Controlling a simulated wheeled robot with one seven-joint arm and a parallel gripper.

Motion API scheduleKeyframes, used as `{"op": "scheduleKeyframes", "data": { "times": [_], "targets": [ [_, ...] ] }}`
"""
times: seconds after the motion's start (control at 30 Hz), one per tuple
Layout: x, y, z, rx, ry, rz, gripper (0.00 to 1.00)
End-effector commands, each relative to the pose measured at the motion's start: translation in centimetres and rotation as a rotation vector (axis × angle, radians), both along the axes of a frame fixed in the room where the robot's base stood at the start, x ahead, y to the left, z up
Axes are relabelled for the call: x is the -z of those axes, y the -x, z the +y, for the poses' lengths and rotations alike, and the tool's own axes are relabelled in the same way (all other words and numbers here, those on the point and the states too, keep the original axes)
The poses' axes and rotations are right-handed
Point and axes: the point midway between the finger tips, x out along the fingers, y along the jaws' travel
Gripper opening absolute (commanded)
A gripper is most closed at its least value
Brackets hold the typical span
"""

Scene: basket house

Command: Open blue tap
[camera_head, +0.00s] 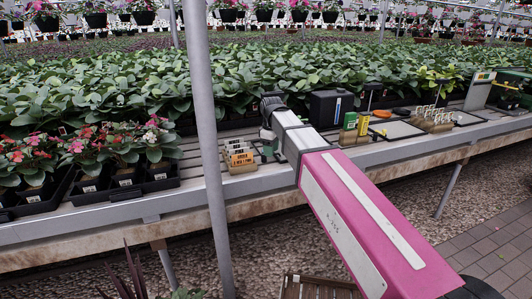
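My pink and white arm reaches from the lower right over the bench. Its dark end with my gripper (268,141) is small and partly behind the arm, above the bench's front part. I cannot tell whether the fingers are open or shut, or whether they touch anything. I cannot make out a blue tap. The white and pink arm casing may hide part of the bench behind it.
A grey post (206,150) stands left of my gripper. A small holder with orange labels (240,158) is close by its left side. A black box (330,106) and seed packets (356,124) stand to the right. Flower trays (120,192) fill the left front.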

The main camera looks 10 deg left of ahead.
Motion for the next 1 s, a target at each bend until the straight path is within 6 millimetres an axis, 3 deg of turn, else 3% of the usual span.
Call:
{"op": "scheduleKeyframes", "data": {
  "times": [0.27, 0.8, 1.0],
  "targets": [
    [-0.6, 0.3, 0.0, 0.000, 0.001, 0.001, 0.45],
    [-6.0, 0.3, 0.0, 0.000, 0.001, 0.001, 0.45],
    [-7.1, 0.4, 0.0, 0.000, 0.001, 0.002, 0.45]
  ]
}}
